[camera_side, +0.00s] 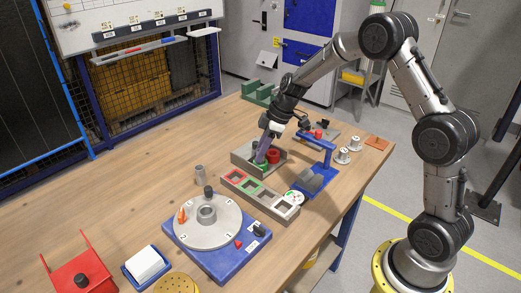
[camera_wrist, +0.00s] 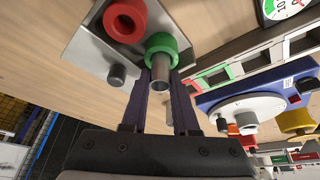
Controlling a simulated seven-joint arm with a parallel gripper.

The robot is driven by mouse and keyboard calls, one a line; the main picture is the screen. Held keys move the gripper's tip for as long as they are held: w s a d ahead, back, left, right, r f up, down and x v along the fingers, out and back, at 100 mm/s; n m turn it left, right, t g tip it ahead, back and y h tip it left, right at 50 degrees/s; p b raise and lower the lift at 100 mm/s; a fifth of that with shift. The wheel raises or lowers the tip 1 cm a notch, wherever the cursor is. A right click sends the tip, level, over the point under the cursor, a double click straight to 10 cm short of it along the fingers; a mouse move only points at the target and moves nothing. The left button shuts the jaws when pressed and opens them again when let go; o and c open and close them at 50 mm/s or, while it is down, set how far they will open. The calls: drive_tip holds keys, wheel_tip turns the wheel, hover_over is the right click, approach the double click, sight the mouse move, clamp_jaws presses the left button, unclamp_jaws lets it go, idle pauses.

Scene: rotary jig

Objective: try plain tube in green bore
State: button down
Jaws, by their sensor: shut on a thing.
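The plain grey tube (camera_wrist: 159,72) is between the two purple fingers of my gripper (camera_wrist: 164,75), which is shut on it. Its near end faces the wrist camera. The green ring (camera_wrist: 164,42) lies just beyond the tube and lines up with it in the wrist view; I cannot tell how deep the tube is in the green bore. In the side view my gripper (camera_side: 261,156) points down into the metal tray (camera_side: 240,158), with the green ring (camera_side: 261,167) low beside it. The tube is not clear there.
A red ring (camera_side: 273,156) stands in the tray beside the green one. A grey rail with coloured frames (camera_side: 262,196) is in front of the tray. A blue stand (camera_side: 317,178) is at right. The blue-based rotary jig (camera_side: 234,263) is nearer. Bare wood lies left.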

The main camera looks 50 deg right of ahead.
drive_tip(key=shift+f, duration=0.35)
drive_tip(key=c, duration=0.6)
unclamp_jaws()
drive_tip(key=v, duration=1.3)
drive_tip(key=s+a+r+n+t, duration=0.1)
drive_tip(key=s+a+r+n, duration=0.15)
drive_tip(key=a+r, duration=0.4)
drive_tip(key=s+a+r+m+t+h, duration=0.1)
drive_tip(key=s+a+r, duration=0.15)
drive_tip(key=s, duration=0.25)
drive_tip(key=s+a+r+m, duration=0.1)
drive_tip(key=s+r, duration=0.2)
drive_tip(key=s, duration=0.3)
drive_tip(key=s+f+m+h, duration=0.1)
drive_tip(key=s+f+m, duration=0.2)
drive_tip(key=s, duration=0.4)
drive_tip(key=s+f+m+h, duration=0.1)
drive_tip(key=s+f+m, duration=0.3)
drive_tip(key=s+m, duration=0.2)
drive_tip(key=shift+s+d, duration=0.5)
drive_tip(key=shift+s, duration=0.55)
